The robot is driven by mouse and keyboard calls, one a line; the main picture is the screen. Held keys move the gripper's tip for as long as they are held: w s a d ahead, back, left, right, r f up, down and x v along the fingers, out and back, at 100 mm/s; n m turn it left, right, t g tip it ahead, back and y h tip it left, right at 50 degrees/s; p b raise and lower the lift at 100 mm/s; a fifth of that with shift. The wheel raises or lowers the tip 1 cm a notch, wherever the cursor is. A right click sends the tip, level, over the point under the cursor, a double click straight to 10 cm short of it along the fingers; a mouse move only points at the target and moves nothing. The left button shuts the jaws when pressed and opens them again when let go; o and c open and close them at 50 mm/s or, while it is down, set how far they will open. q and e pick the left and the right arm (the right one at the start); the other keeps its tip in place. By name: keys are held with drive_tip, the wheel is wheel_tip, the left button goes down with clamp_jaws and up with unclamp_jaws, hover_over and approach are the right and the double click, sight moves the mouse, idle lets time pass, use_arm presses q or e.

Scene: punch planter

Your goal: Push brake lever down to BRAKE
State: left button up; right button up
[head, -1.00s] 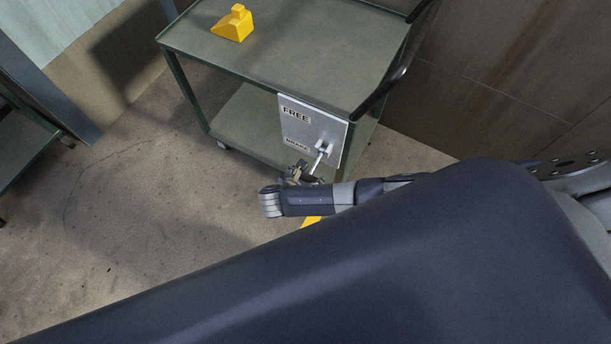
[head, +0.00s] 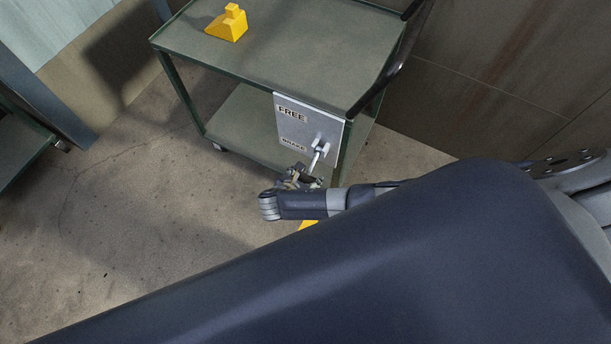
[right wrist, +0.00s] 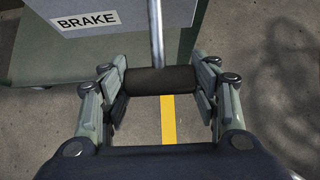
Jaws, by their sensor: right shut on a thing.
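The brake lever (head: 318,154) comes out of a grey plate (head: 306,127) on the end of the green cart. Its metal rod slants down and toward me. The plate has a FREE label (head: 292,114) at the top and a BRAKE label (head: 293,145) lower down. In the right wrist view the rod (right wrist: 157,35) ends in a dark cylindrical grip (right wrist: 160,80). My right gripper (right wrist: 160,85) is shut on this grip, one finger at each end. In the head view my right gripper (head: 308,179) is at the lever's lower end, below the BRAKE label. My left gripper is not in view.
The green cart (head: 345,50) carries a yellow wedge-shaped block (head: 228,25) on its top shelf. A black handle (head: 378,85) rises at its right end. A yellow floor stripe (right wrist: 168,120) runs under the gripper. Open concrete floor (head: 130,220) lies to the left.

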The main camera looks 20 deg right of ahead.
drive_tip(key=o, duration=1.1)
drive_tip(key=shift+s+a+f, duration=0.3)
drive_tip(key=shift+s+f, duration=0.1)
drive_tip(key=o, duration=0.4)
drive_tip(key=shift+w, duration=0.1)
drive_tip(key=shift+w+d, duration=0.1)
drive_tip(key=shift+w, duration=0.05)
drive_tip(key=shift+r, duration=0.2)
drive_tip(key=v, duration=1.2)
drive_tip(key=shift+f, duration=0.1)
